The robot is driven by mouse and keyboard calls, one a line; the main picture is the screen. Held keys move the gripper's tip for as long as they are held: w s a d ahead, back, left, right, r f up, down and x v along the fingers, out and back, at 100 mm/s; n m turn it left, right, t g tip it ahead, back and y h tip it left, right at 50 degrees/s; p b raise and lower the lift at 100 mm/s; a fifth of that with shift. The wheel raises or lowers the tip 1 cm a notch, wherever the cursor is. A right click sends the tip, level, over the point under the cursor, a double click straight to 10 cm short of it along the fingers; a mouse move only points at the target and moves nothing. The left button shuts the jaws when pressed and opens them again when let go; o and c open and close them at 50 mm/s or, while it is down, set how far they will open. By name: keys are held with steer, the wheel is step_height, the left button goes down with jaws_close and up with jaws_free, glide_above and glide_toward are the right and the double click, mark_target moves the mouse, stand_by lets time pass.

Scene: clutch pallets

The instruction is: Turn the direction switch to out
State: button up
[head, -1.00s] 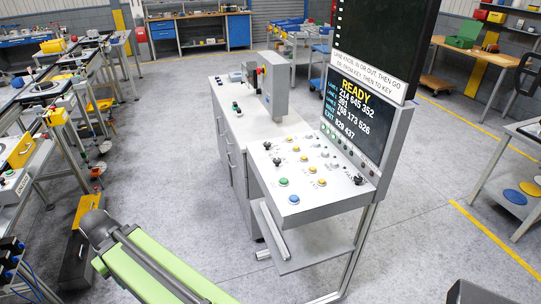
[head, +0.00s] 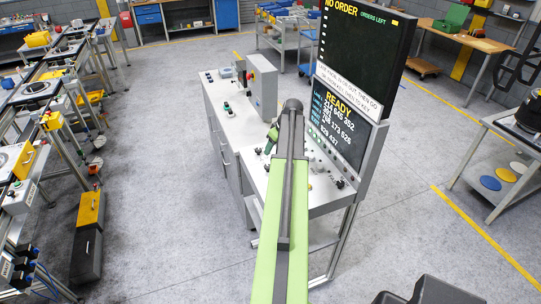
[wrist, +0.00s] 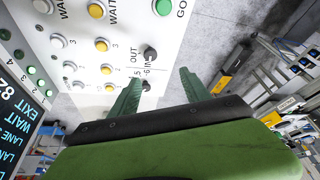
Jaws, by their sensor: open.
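In the wrist view the direction switch (wrist: 150,53) is a small black knob at the panel's edge, beside the printed words OUT and IN. Which word it points at is not clear. A second black knob (wrist: 147,86) sits by the left finger, partly hidden. My gripper (wrist: 159,73) is open, its two green fingers apart, and nothing is held between them. The direction switch lies slightly beyond the fingertips, between their lines and nearer the left one. In the head view my gripper (head: 271,140) is over the panel's left side, and my arm hides much of the panel.
A green GO button (wrist: 163,7) and several yellow and white buttons share the panel. The display (head: 345,120) reads READY and stands upright at the panel's right. A grey control box (head: 263,86) rises behind. Open floor lies left of the console.

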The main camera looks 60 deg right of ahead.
mark_target(268, 166)
steer(key=b+x, duration=0.5)
steer(key=s+d+b+x, duration=0.1)
steer(key=b+x, duration=0.5)
steer(key=d+b+x, duration=0.1)
steer(key=b+x, duration=0.4)
steer(key=shift+s+f, duration=0.15)
steer(key=shift+f, duration=0.3)
steer(key=shift+r, duration=0.1)
